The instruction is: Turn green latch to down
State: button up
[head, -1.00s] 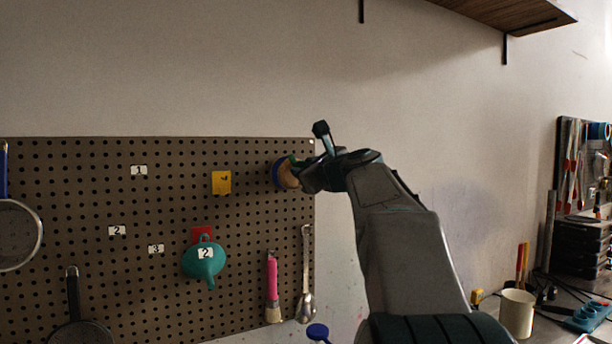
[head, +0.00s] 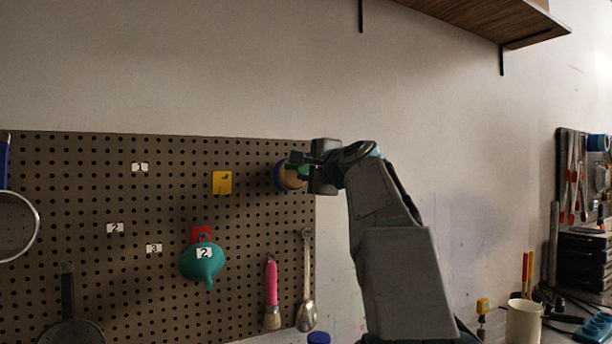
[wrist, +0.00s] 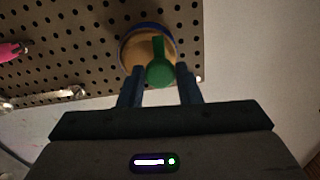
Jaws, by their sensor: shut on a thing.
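The green latch (head: 304,171) is on a round tan base (head: 290,176) with a blue rim, at the right edge of the pegboard. In the head view, the latch seems to point right, but my gripper partly hides it. In the wrist view, the latch (wrist: 158,66) lies between the two fingers of my gripper (wrist: 159,88), its rounded end towards my palm. My gripper (head: 306,163) is shut on the latch, though the fingers' contact with it is hard to make out.
The brown pegboard (head: 130,240) holds a teal funnel (head: 203,262), a yellow tag (head: 222,183), a pink-handled brush (head: 271,285) and a metal spoon (head: 307,290). A wooden shelf (head: 490,18) is high at right.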

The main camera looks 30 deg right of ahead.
jog(key=n, duration=0.1)
jog(key=n+b, duration=0.1)
jog(key=n, duration=0.1)
jog(key=shift+f+n, duration=0.2)
jog(key=shift+n, duration=0.1)
jog(key=shift+n+b, duration=0.8)
jog(key=shift+n, duration=0.9)
jog(key=o, duration=1)
jog(key=shift+c, duration=0.2)
jog(key=s+b, duration=0.3)
jog(key=s, duration=1.1)
jog(key=shift+d+b, duration=0.25)
jog(key=shift+b, duration=0.05)
jog(key=shift+w, duration=0.1)
